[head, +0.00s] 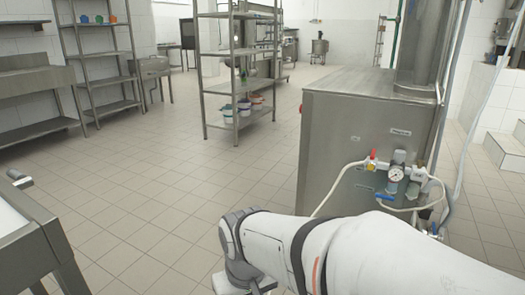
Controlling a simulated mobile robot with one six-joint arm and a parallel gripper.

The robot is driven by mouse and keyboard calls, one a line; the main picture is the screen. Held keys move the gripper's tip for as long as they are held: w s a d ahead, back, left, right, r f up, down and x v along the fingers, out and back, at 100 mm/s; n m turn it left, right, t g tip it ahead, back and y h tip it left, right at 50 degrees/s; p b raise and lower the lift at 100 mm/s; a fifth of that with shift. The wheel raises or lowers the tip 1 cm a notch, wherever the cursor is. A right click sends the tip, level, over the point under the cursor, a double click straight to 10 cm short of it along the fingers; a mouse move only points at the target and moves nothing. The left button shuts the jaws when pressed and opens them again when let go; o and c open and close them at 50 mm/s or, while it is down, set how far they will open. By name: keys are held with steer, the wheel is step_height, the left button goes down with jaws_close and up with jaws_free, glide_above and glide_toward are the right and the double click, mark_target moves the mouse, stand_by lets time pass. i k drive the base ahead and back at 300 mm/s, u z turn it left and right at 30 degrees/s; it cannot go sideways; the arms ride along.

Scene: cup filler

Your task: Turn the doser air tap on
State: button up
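A steel machine cabinet (345,120) stands at the right, with air fittings on its near face. A small tap with a red handle (373,157) sits at the left of these fittings, its handle roughly upright. A blue tap handle (385,197) lies nearly level lower down. Another small blue part (435,229) shows at the lower right. A pressure gauge (396,175) is between them; its reading is too small to tell. I cannot tell which tap is the doser's. My arm reaches in from the lower right, below the fittings; my gripper is out of view.
Pale hoses (341,178) loop from the fittings close to my arm. A steel shelf rack (237,75) with buckets stands beyond, left of the cabinet. A steel table (35,245) is at the left edge. The tiled floor (160,190) between is clear.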

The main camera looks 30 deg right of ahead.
mark_target(373, 153)
steer(key=u, duration=0.05)
steer(key=k, duration=0.6)
steer(key=z, duration=1.3)
steer(key=i, duration=1)
steer(key=z, duration=0.05)
steer(key=k, duration=1)
steer(key=z, duration=0.25)
steer(key=i, duration=0.75)
steer(key=z, duration=0.15)
